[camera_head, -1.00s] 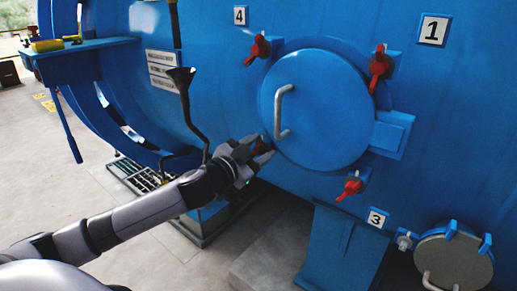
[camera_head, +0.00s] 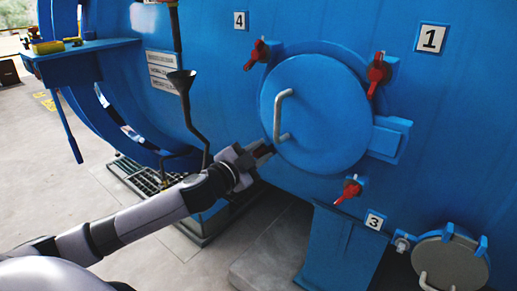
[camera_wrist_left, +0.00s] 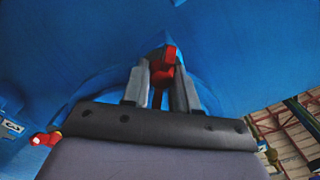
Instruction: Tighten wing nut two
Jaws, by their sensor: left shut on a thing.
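A round blue hatch (camera_head: 318,112) with a pale handle (camera_head: 282,114) is closed on the big blue vessel. My left gripper (camera_head: 262,151) is at the hatch's lower-left edge. In the left wrist view, its two fingers (camera_wrist_left: 162,90) are shut on a red wing nut (camera_wrist_left: 165,62), one on each side, and the nut's red tip sticks up past them. The gripper mostly hides this nut in the head view, and no number label shows beside it there. My right gripper is not in view.
Other red wing nuts sit around the hatch at upper left (camera_head: 256,53), upper right (camera_head: 378,72) and lower right (camera_head: 349,190). Labels 4 (camera_head: 240,20), 1 (camera_head: 431,38) and 3 (camera_head: 374,221) show. A black funnel pipe (camera_head: 187,110) stands just left of my gripper.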

